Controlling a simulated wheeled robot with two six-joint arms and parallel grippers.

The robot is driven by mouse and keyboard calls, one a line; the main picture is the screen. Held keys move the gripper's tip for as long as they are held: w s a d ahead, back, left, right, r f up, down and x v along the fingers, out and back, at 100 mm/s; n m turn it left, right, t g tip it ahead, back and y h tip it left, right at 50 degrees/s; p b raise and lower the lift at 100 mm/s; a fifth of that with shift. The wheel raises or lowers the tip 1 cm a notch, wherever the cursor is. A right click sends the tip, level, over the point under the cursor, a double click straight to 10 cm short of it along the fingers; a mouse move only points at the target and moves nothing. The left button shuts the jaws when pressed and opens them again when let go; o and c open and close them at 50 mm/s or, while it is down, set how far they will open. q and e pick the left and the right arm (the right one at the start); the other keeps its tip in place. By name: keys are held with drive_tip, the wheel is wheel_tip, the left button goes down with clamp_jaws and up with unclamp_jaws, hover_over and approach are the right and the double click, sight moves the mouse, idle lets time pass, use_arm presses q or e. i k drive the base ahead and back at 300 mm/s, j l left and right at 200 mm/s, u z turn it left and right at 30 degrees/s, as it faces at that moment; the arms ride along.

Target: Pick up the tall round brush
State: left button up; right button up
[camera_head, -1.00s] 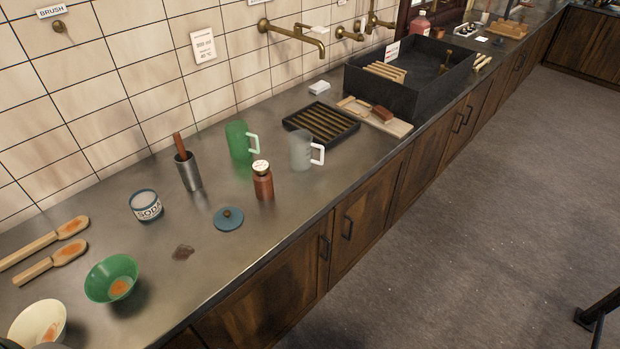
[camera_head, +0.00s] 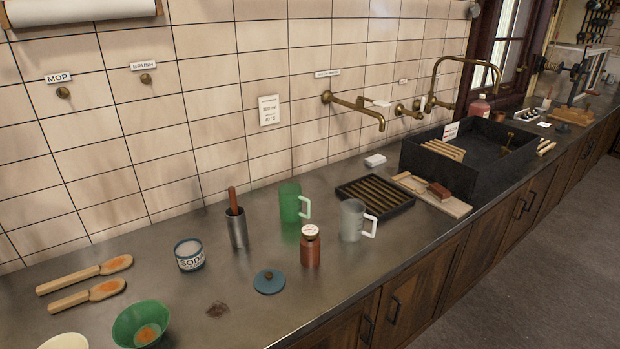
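I cannot make out a tall round brush for certain. A reddish-brown handle (camera_head: 233,200) stands upright out of a narrow metal cup (camera_head: 237,230) on the counter. The lower end of the handle is hidden in the cup, so I cannot tell what it belongs to. A wall hook under a BRUSH label (camera_head: 146,78) is bare, and so is the hook under the MOP label (camera_head: 63,92). Neither of my grippers is in view.
Wooden scoops (camera_head: 92,293) and a green bowl (camera_head: 142,323) are at left. A black sink (camera_head: 428,176) is at right.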

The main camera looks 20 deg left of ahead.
sight(231, 190)
drive_tip(key=u, duration=1.2)
